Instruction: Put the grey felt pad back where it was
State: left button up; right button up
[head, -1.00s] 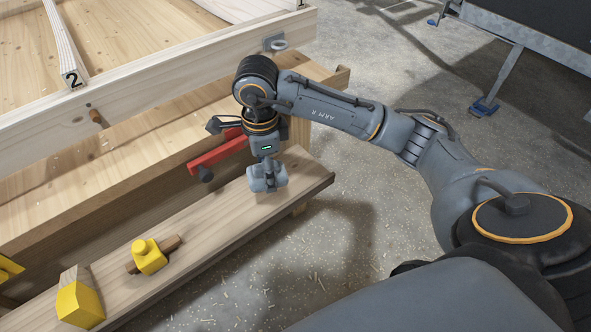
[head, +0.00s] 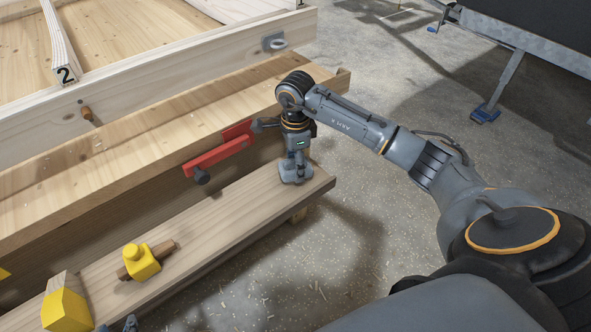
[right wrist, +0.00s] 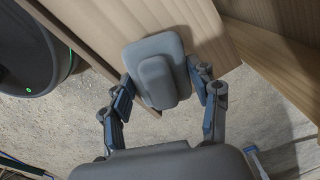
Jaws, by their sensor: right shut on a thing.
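The grey felt pad (right wrist: 160,75), a grey rounded block with a smaller raised part on top, is between the fingers of my right gripper (right wrist: 166,92). My right gripper also shows in the head view (head: 296,168), pointing down and shut on the pad near the right end of the low wooden plank (head: 215,222). I cannot tell whether the pad touches the plank. Only a small tip of my left gripper (head: 130,324) shows at the bottom edge of the head view; its jaws cannot be made out.
A yellow tool with a wooden handle (head: 141,262) and a yellow-capped block (head: 66,309) stand further left on the plank. A red clamp (head: 222,152) sticks out from the bench (head: 110,160) behind. Open concrete floor lies right of the plank.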

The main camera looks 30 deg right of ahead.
notch_tip(320, 180, down, 2)
pick_arm(q)
jog(key=shift+w+d+r+t, duration=0.25)
jog(key=shift+w+r+t, duration=0.2)
jog(key=shift+w+r, duration=0.15)
jog(key=shift+w+d+r+t, duration=0.2)
jog(key=shift+w+r+t, duration=0.25)
jog(key=shift+w, duration=0.1)
pick_arm(e)
jog(key=shift+f, duration=0.1)
jog(key=o, duration=1.1)
pick_arm(q)
jog(key=shift+w+d+r, duration=0.15)
jog(key=shift+w+r, duration=0.05)
jog(key=shift+r, duration=0.05)
